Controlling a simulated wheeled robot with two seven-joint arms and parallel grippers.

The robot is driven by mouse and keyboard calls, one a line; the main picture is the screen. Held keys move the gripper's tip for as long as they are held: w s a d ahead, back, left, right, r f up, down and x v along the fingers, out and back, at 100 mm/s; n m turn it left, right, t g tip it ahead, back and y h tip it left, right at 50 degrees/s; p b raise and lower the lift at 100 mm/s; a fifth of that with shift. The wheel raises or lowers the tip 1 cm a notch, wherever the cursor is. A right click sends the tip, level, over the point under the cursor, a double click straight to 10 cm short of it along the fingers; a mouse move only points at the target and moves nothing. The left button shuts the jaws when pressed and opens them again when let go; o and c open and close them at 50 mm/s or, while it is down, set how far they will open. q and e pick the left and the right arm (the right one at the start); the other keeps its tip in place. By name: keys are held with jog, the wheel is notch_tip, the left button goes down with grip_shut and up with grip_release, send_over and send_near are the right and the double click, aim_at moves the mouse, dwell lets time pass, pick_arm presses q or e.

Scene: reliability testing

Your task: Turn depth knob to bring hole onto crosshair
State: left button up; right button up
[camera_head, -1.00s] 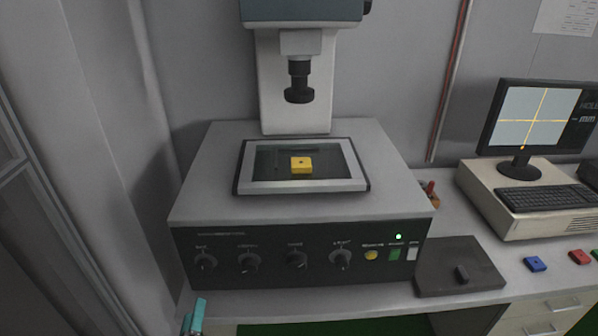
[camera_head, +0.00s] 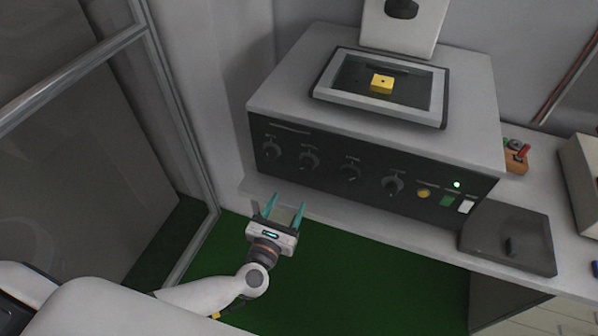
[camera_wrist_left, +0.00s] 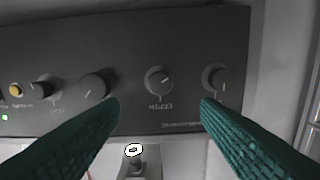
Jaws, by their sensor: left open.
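The grey machine's dark front panel (camera_head: 330,165) carries a row of round dark knobs. The knobs are the far-left one (camera_head: 272,149), the second (camera_head: 309,160), the third (camera_head: 350,171) and the fourth (camera_head: 393,185). Their labels are too small to read surely; in the left wrist view the panel appears upside down. My left gripper (camera_head: 286,203) is open and empty below and in front of the two left knobs. In the left wrist view, one knob (camera_wrist_left: 159,80) shows between its teal fingers, apart from them. A yellow block (camera_head: 382,83) with a hole lies on the glass stage (camera_head: 345,92). The crosshair screen is out of view.
A dark pad (camera_head: 507,238) lies on the bench at right. A metal-framed partition (camera_head: 165,95) stands at left.

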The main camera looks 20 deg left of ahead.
aim_at(306, 168)
pick_arm(q)
jog(key=w, duration=0.3)
jog(key=w+p, duration=0.1)
jog(key=w, duration=0.6)
jog(key=shift+w+d, duration=0.25)
jog(key=shift+w+p, duration=0.3)
jog(key=shift+w, duration=0.2)
pick_arm(e)
jog(key=shift+s+a+r, duration=0.1)
jog(key=shift+s+r, duration=0.05)
jog(key=shift+r, duration=0.3)
jog(key=shift+s+a+r, duration=0.1)
jog(key=shift+s+r, duration=0.05)
jog(key=shift+r, duration=0.25)
pick_arm(q)
jog(key=c, duration=1)
